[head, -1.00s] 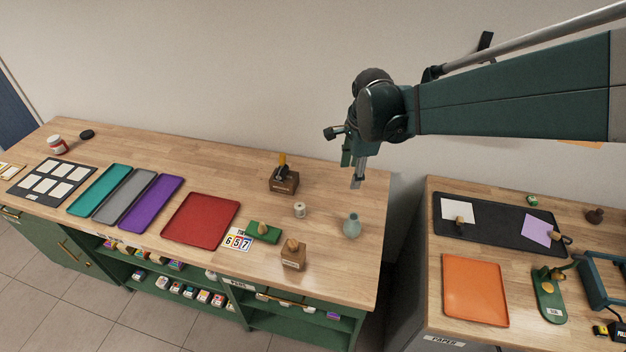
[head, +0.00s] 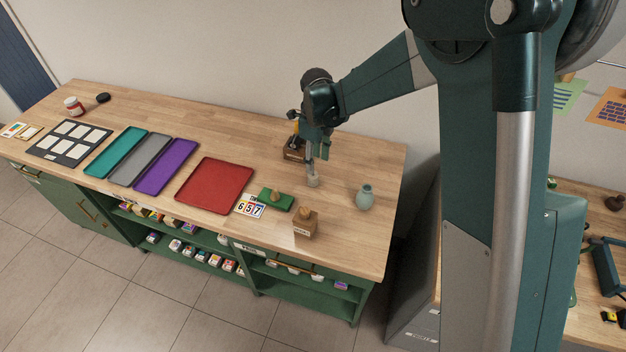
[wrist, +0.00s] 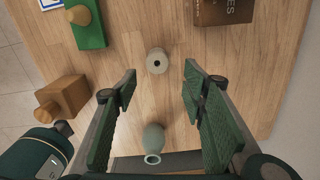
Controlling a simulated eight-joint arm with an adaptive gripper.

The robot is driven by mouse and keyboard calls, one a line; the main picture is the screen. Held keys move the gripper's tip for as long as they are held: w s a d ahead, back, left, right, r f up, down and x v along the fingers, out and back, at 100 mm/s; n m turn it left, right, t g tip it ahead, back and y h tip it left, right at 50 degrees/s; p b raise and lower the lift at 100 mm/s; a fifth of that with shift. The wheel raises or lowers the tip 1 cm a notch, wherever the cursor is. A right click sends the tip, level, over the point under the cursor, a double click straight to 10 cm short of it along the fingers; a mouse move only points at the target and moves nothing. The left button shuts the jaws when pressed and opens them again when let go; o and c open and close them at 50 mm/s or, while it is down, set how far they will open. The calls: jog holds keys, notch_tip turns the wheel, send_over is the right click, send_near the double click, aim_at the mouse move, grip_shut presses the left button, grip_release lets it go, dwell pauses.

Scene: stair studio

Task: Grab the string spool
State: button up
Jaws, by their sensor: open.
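The string spool (head: 313,181) is a small pale cylinder standing on the wooden workbench (head: 345,235). In the wrist view the spool (wrist: 157,61) is seen from above, with a dark hole in its middle. My gripper (head: 318,160) is above the spool in the head view and hides part of it. In the wrist view my gripper (wrist: 160,85) is open. Its two green ridged fingers are apart, with the spool just beyond the gap between their tips. Nothing is held.
A pale green vase (head: 365,197) stands right of the spool. A wooden block with a knob (head: 306,225) and a green stamp pad (head: 276,199) are nearer the front edge. A dark wooden box (head: 293,152) is close behind the spool. Red tray (head: 213,185) lies left.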

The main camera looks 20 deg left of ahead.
aim_at(313, 176)
jog(key=shift+a+f, duration=0.55)
jog(key=shift+f, duration=0.1)
jog(key=shift+f, duration=1.3)
jog(key=shift+f, duration=0.1)
jog(key=shift+s+d+f, duration=0.1)
jog(key=shift+s+f, duration=0.05)
jog(key=shift+f, duration=2.35)
jog(key=shift+c, duration=0.5)
jog(key=c, duration=0.9)
